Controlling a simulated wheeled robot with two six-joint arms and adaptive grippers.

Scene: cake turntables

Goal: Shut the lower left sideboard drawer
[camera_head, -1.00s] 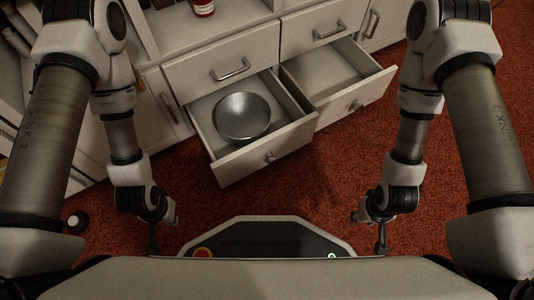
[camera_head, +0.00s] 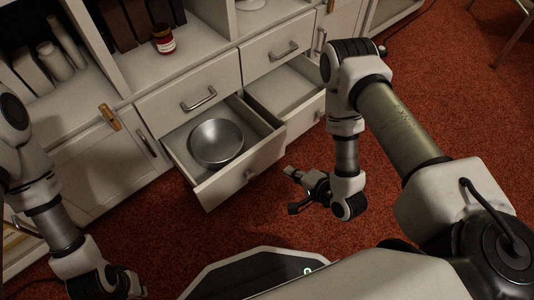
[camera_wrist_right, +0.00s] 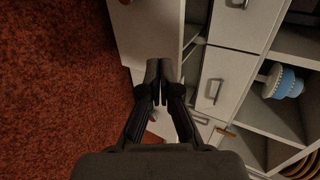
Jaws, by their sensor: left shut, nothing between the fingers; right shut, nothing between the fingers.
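The lower left drawer (camera_head: 240,177) of the white sideboard is pulled out in the head view, with a metal bowl (camera_head: 217,142) inside. Its front panel also shows in the right wrist view (camera_wrist_right: 148,32); the bowl is not seen there. My right gripper (camera_head: 294,190) is shut and empty, apart from the drawer, over the carpet to the right of its front. In the right wrist view the closed fingertips (camera_wrist_right: 160,74) lie just below that panel in the picture. My left gripper (camera_head: 130,286) is at the bottom left edge, empty and mostly cut off, away from the drawer.
The lower right drawer (camera_head: 307,120) is also open. The upper left drawer (camera_head: 190,88) and upper right drawer (camera_head: 275,45) are shut. A red jar (camera_head: 164,42) stands on the shelf. Red carpet (camera_head: 165,240) in front is clear.

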